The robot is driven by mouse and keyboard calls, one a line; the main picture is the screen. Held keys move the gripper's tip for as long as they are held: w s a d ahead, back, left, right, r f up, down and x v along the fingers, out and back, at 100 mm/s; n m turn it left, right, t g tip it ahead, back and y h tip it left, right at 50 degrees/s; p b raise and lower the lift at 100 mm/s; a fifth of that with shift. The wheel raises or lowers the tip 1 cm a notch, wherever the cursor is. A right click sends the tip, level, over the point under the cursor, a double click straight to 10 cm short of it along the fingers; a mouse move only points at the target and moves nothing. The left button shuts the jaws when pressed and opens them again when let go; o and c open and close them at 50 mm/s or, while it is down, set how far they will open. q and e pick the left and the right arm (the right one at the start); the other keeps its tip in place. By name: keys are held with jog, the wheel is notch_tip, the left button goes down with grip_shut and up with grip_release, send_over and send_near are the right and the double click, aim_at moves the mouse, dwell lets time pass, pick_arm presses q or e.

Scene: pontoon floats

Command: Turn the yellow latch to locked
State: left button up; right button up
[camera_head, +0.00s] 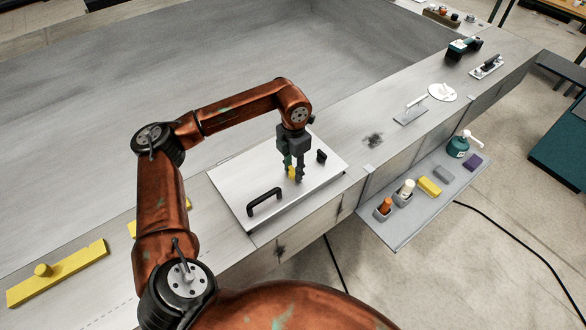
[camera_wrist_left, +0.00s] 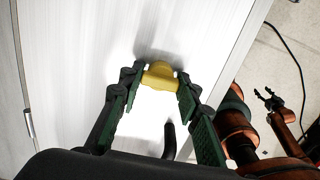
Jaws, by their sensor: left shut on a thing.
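The yellow latch (camera_head: 292,172) is on a white hatch panel (camera_head: 228,186). In the left wrist view the latch (camera_wrist_left: 160,75) lies crosswise between my green fingertips. My left gripper (camera_head: 295,174) points down at the panel and is shut on the latch, partly hiding it in the head view. The frames show no marking that tells whether the latch is locked. My right gripper (camera_wrist_left: 268,98) shows small at the right of the left wrist view, away from the panel, with its fingers apart and nothing between them.
A black handle (camera_head: 264,201) stands on the panel near its front edge, and a black knob (camera_head: 321,156) near its right edge. A grey side shelf (camera_head: 405,226) holds bottles and blocks. A yellow bar (camera_head: 58,275) lies at left. The deck behind is clear.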

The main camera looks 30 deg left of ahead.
pick_arm(q)
jog(key=o, duration=1.2)
jog(key=shift+c, duration=0.2)
jog(key=shift+r, duration=0.1)
notch_tip(320, 180, up, 12)
jog(key=shift+w, duration=0.1)
